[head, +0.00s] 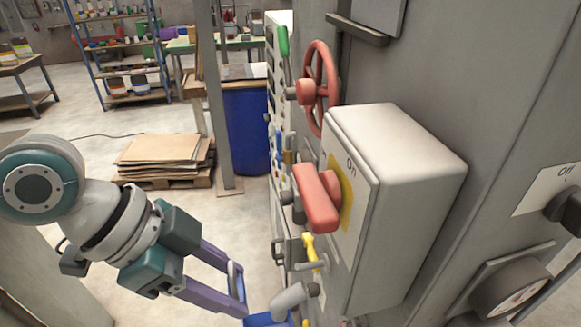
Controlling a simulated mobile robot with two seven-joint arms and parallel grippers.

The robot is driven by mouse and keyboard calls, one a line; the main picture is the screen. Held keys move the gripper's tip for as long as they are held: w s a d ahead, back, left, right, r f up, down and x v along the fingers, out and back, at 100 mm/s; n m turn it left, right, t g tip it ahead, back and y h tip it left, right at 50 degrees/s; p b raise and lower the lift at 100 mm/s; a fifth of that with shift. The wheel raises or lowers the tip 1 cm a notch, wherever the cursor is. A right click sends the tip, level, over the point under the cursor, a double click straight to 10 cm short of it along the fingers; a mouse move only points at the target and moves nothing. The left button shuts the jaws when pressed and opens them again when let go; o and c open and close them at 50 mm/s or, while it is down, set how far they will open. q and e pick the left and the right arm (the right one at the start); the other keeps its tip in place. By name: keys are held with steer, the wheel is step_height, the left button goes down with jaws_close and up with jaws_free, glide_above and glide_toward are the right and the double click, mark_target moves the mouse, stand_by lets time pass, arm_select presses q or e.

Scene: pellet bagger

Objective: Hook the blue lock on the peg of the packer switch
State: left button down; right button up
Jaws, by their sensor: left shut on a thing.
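My left gripper (238,288) comes in from the left, its purple fingers low in front of the machine. It is shut on a narrow blue piece (236,276) between the fingertips, which looks like the blue lock; the fingers hide most of it, and its shackle is not clear. A grey switch box (405,165) with a red handle (318,198) on a yellow plate marked "On" stands to the right of and above the gripper, apart from it. I cannot make out a lock peg on it or tell whether it is the packer switch. My right gripper is not in view.
A red handwheel (319,88), a yellow valve handle (310,250) and a grey pipe elbow (290,300) stick out from the machine. A black knob (568,208) marked "Off" is at the right. A pallet of cardboard (165,155) and a blue drum (247,125) stand behind.

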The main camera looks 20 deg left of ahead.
arm_select(q)
steer(key=shift+w+d+r, duration=0.1)
steer(key=shift+w+d, duration=0.25)
steer(key=w+d+f+b, duration=0.1)
steer(key=w+d+b, duration=0.2)
steer(key=d, duration=0.3)
steer(key=shift+w+d+f+b, duration=0.2)
steer(key=shift+w+d+b, duration=0.2)
steer(key=shift+w, duration=0.35)
stand_by(0.6)
steer(key=shift+c, duration=1.1)
jaws_free()
